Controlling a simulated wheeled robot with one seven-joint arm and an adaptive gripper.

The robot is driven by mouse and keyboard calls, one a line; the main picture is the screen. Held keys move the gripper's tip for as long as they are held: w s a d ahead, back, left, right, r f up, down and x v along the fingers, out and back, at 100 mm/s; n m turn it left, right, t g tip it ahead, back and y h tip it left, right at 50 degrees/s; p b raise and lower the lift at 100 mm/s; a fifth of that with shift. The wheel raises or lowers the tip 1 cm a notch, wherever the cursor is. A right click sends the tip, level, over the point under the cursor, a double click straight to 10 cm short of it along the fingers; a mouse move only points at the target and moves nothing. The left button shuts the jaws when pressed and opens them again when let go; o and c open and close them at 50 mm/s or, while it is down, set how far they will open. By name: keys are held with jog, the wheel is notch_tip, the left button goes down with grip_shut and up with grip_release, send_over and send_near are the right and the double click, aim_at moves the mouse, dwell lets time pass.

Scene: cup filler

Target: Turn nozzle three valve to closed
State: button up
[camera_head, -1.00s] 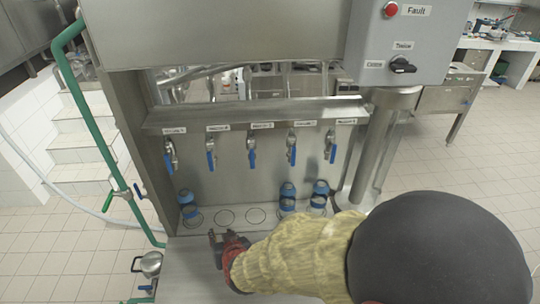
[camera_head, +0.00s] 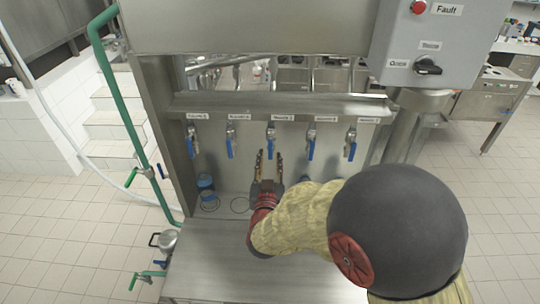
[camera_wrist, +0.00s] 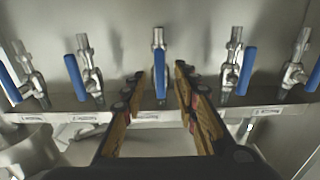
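The middle valve of the row, with a blue lever (camera_head: 270,140), hangs under the third label on the steel panel; the label text is too small to read. Its lever points down. In the wrist view, which looks upside down, the same blue lever (camera_wrist: 160,78) stands in the centre. My gripper (camera_head: 268,156) is open and empty, its fingers pointing up at the panel just below the middle valve. In the wrist view my gripper's fingers (camera_wrist: 160,82) lie left and right of the lever, with gaps visible on both sides. I cannot tell the remaining depth to it.
Neighbouring blue levers (camera_head: 230,147) and (camera_head: 311,149) hang close on either side. A blue-topped cup (camera_head: 205,185) stands on the filler shelf at left; my arm hides most of the right side. A grey control box (camera_head: 440,45) hangs at upper right. A green pipe (camera_head: 120,100) runs at left.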

jog(key=shift+w, duration=1.05)
jog(key=shift+c, duration=1.4)
grip_shut()
